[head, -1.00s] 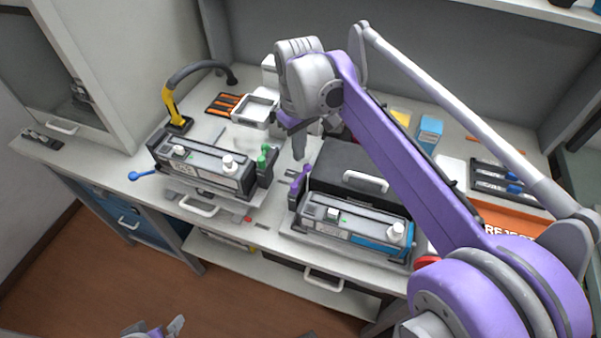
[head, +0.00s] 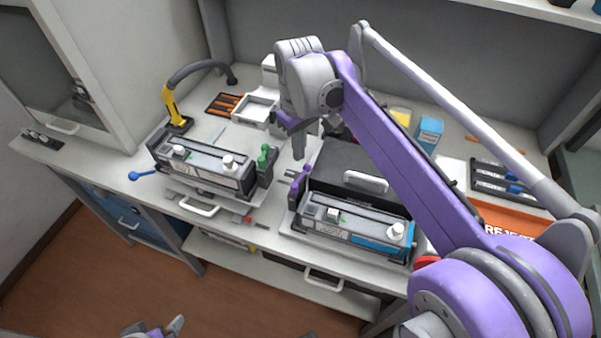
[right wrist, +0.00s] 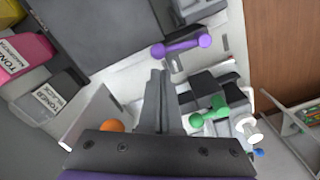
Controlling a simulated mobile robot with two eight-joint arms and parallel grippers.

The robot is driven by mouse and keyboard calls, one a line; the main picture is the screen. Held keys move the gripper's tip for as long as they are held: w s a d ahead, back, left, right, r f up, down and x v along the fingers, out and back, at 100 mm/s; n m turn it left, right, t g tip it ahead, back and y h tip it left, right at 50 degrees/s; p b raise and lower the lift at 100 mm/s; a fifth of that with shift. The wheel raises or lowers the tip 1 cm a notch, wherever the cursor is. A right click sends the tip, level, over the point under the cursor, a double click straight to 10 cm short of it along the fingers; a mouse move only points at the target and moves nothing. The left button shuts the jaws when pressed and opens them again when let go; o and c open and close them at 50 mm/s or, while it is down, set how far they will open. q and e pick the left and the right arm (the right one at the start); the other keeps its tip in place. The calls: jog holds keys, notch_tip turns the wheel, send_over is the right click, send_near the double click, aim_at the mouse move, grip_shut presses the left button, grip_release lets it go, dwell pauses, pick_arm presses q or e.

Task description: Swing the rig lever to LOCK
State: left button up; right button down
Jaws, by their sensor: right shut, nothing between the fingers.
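The left rig (head: 205,165) is a grey and black unit with white knobs on top. A lever with a blue ball end (head: 134,176) sticks out from its left side, and a green handle (head: 263,155) stands at its right end. I cannot read a LOCK mark. A second rig (head: 350,228) has a purple handle (head: 299,180) at its left end. My right gripper (head: 298,150) is shut and empty, above the bench between the green and purple handles. In the right wrist view its fingers (right wrist: 157,85) lie between the purple handle (right wrist: 181,46) and green handle (right wrist: 209,112).
A black case (head: 350,160) stands behind the second rig. A yellow and black curved-neck tool (head: 172,103), a white tray (head: 254,109) and an orange REJECT bin (head: 505,222) are on the bench. My left gripper (head: 166,329) is low at the bottom edge, mostly cut off.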

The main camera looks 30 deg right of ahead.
jog(key=shift+f+b, duration=0.35)
jog(key=shift+f, duration=0.45)
jog(key=shift+s+d, duration=0.15)
